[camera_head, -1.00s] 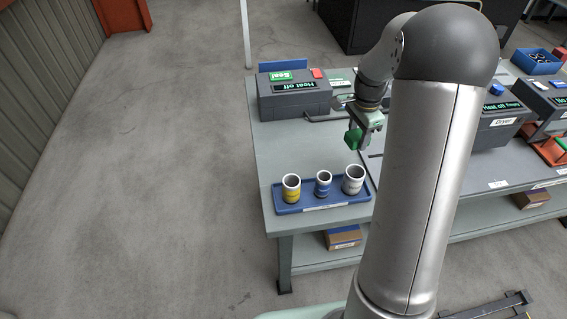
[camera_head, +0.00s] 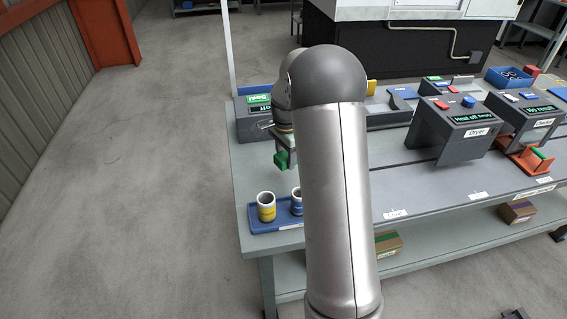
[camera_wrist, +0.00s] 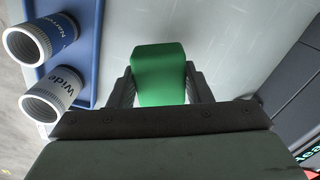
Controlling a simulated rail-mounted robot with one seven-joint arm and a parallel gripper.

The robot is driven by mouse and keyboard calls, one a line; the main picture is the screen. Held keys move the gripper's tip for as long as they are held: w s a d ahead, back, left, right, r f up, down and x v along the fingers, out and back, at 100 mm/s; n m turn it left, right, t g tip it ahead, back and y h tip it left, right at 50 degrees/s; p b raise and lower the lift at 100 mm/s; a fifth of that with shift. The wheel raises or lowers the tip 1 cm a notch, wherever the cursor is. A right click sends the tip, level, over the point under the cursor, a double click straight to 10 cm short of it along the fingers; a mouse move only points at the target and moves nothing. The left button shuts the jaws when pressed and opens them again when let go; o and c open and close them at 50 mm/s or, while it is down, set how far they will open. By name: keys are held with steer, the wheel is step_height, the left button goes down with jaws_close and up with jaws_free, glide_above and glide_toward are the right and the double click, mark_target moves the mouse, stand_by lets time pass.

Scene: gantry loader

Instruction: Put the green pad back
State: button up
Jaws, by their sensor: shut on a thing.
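The green pad (camera_head: 281,160) is a small green block. My gripper (camera_wrist: 161,88) is shut on it, with one finger on each side in the wrist view, where the pad (camera_wrist: 160,66) fills the space between them. In the head view my gripper (camera_head: 284,152) holds the pad above the left part of the bench, behind the blue cup tray. My arm hides part of the bench there. I cannot tell which place the pad belongs to.
The blue tray (camera_head: 284,226) holds a yellow-banded cup (camera_head: 266,206) and a blue-banded cup (camera_head: 297,202). A grey sealing machine (camera_head: 247,127) stands behind. The dryer (camera_head: 458,130) and another machine (camera_head: 527,122) stand to the right. The bench front (camera_head: 430,186) is clear.

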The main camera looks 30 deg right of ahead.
mark_target(284, 173)
steer(key=w+f, duration=0.2)
steer(key=f, duration=0.1)
steer(key=shift+w+d, duration=0.2)
steer(key=shift+d, duration=0.2)
steer(key=shift+w+f+p, duration=0.1)
steer(key=shift+f+p, duration=0.2)
steer(key=shift+f, duration=1.3)
steer(key=shift+f, duration=0.15)
steer(key=o, duration=0.9)
